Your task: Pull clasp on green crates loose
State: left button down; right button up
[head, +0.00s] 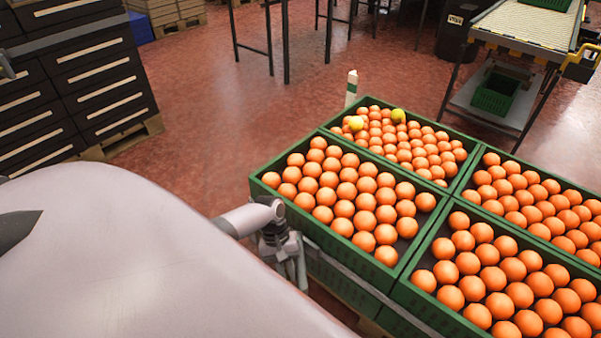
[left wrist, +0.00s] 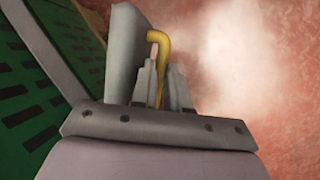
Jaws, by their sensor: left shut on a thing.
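Green crates (head: 258,188) full of oranges stand in a block at the centre and right of the head view. My left gripper (head: 290,262) is low beside the outer wall of the near-left crate. In the left wrist view, my left gripper (left wrist: 163,88) is shut on a yellow hooked clasp (left wrist: 158,38), whose bent top sticks out above the fingers. The slatted green crate wall (left wrist: 24,90) is at the left of that view. In the head view the clasp is hidden. My right gripper is not in view.
A grey band (head: 345,273) runs along the near crate side. Dark drawer cabinets (head: 85,80) stand on pallets at the left. A conveyor table (head: 530,28) stands at the back right. Red floor lies open between them.

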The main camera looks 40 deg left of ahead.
pick_arm(q)
jog(key=a+m, duration=0.1)
jog(key=a+m+g+b, duration=0.1)
jog(key=m, duration=0.1)
jog(key=a+m+y, duration=0.1)
jog(key=a, duration=0.1)
jog(key=shift+s+m+g, duration=0.3)
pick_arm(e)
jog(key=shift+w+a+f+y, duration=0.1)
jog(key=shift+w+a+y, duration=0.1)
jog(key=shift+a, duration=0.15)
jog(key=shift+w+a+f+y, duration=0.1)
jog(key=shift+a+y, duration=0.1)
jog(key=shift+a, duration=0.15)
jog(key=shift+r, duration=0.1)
pick_arm(q)
jog(key=c, duration=1.1)
grip_release()
jog(key=shift+r, duration=0.1)
